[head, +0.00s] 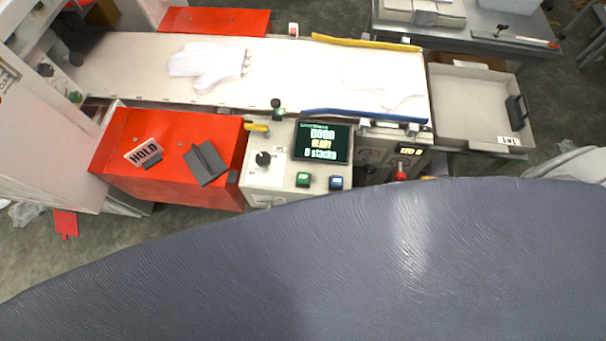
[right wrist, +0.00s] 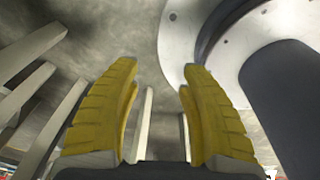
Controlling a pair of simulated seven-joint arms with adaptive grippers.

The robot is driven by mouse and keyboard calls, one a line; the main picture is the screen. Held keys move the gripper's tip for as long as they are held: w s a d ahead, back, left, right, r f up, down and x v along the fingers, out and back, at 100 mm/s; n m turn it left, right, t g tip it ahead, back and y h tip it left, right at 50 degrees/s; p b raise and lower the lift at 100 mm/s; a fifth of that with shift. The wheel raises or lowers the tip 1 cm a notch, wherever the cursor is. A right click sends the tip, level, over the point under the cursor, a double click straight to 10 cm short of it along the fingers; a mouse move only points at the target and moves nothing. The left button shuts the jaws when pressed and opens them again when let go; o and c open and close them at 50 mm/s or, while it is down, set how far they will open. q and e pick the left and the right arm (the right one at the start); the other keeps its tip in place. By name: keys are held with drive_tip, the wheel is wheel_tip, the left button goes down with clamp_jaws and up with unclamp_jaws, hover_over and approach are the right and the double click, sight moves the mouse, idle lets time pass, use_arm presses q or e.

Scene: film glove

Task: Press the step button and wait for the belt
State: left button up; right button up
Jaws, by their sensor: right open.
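The control panel (head: 262,180) stands in front of the belt (head: 290,75) in the head view. It carries a green button (head: 303,180) and a blue button (head: 336,183); their small labels are hard to read. A screen (head: 322,143) above them shows green and white text, with "0 stacks" on its bottom line. A white glove (head: 208,63) lies flat on the belt's left half, and a fainter white shape (head: 395,98) lies near its right end. My right gripper (right wrist: 155,80) shows in the right wrist view, its yellow ribbed fingers apart and empty. Neither gripper shows in the head view.
A red box (head: 120,128) with a "HOLD" sign (head: 144,152) stands left of the panel. A grey tray (head: 470,100) sits at the belt's right end. A red mushroom knob (head: 400,173) is right of the buttons. A large dark surface fills the foreground.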

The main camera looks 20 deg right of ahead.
clamp_jaws()
drive_tip(key=c, duration=0.8)
unclamp_jaws()
